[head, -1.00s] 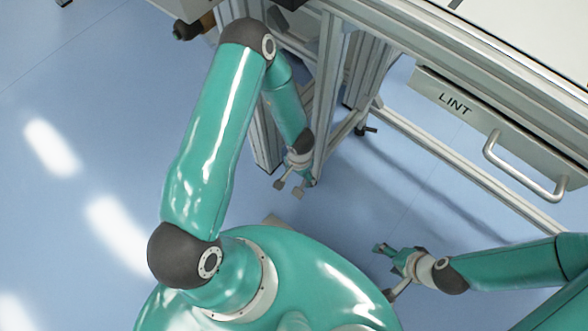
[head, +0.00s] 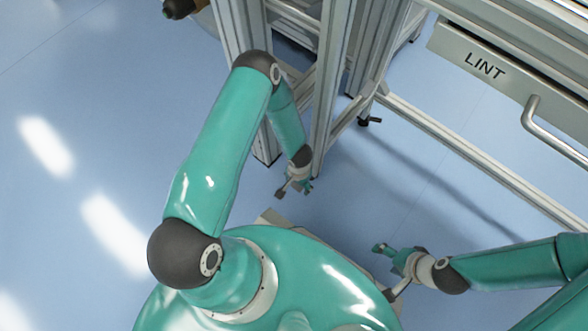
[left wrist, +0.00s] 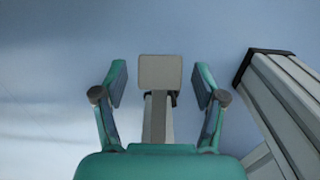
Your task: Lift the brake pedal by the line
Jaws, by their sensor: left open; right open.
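My left gripper (head: 294,191) hangs open beside the foot of an aluminium post. In the left wrist view the same gripper (left wrist: 160,84) shows two teal fingers spread apart. My right gripper (head: 391,270) is open over bare floor at the lower right, apart from the machine frame.
Aluminium posts (head: 330,90) of the machine frame stand close to my left forearm; a post (left wrist: 285,105) also fills the right of the left wrist view. A drawer marked LINT (head: 484,66) with a bar handle (head: 550,140) is at upper right. Blue floor (head: 90,110) is clear at left.

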